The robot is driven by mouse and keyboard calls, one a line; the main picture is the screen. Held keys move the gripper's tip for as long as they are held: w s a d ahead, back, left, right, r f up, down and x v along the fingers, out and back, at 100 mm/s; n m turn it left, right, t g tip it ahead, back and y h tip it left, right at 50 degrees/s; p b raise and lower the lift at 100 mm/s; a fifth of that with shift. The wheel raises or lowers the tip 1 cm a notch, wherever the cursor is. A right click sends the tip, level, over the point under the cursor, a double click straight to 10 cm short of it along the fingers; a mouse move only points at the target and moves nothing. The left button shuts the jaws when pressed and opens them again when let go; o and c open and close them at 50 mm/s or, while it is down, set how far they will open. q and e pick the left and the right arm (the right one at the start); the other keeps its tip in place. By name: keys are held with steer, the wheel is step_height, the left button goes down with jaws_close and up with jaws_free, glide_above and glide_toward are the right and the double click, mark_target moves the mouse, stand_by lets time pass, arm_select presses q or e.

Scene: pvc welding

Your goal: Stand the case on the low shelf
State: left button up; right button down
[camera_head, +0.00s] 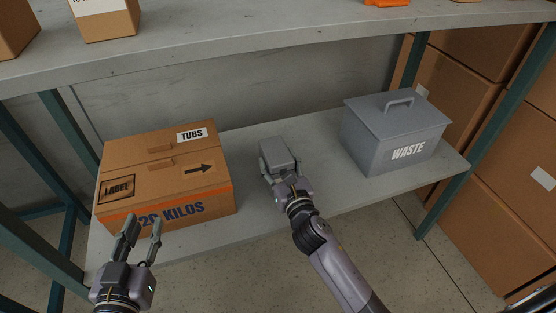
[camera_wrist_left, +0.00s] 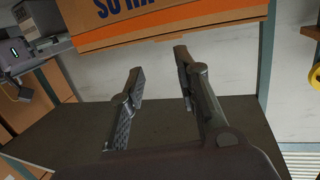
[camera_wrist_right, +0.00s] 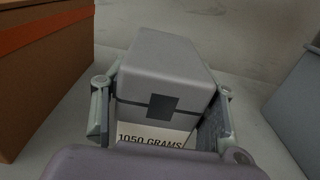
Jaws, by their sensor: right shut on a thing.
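The case is a small grey box (camera_head: 276,152) with a dark clasp and a pale label reading "1050 GRAMS", seen close up in the right wrist view (camera_wrist_right: 168,68). It is at the low shelf (camera_head: 255,207), between a carton and a waste bin. My right gripper (camera_head: 277,172) is shut on the case, one finger on each side. It appears upright; whether its base touches the shelf is hidden. My left gripper (camera_head: 142,228) is open and empty in front of the carton, and its spread fingers show in the left wrist view (camera_wrist_left: 160,75).
A cardboard carton (camera_head: 150,168) marked "TUBS" stands on the shelf to the left. A grey lidded bin (camera_head: 385,140) marked "WASTE" stands to the right. An upper shelf (camera_head: 250,45) hangs above. Stacked cartons (camera_head: 515,150) are at the far right. Bare shelf lies around the case.

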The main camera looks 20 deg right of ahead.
arm_select(q)
steer(key=shift+d+r, duration=0.1)
steer(key=shift+r, duration=0.2)
arm_select(e)
steer(key=shift+r, duration=0.15)
steer(key=c, duration=0.6)
jaws_free()
steer(key=shift+f, duration=0.25)
arm_select(q)
steer(key=shift+r+t, duration=0.25)
steer(key=shift+t, duration=0.05)
arm_select(e)
steer(key=shift+r, duration=0.1)
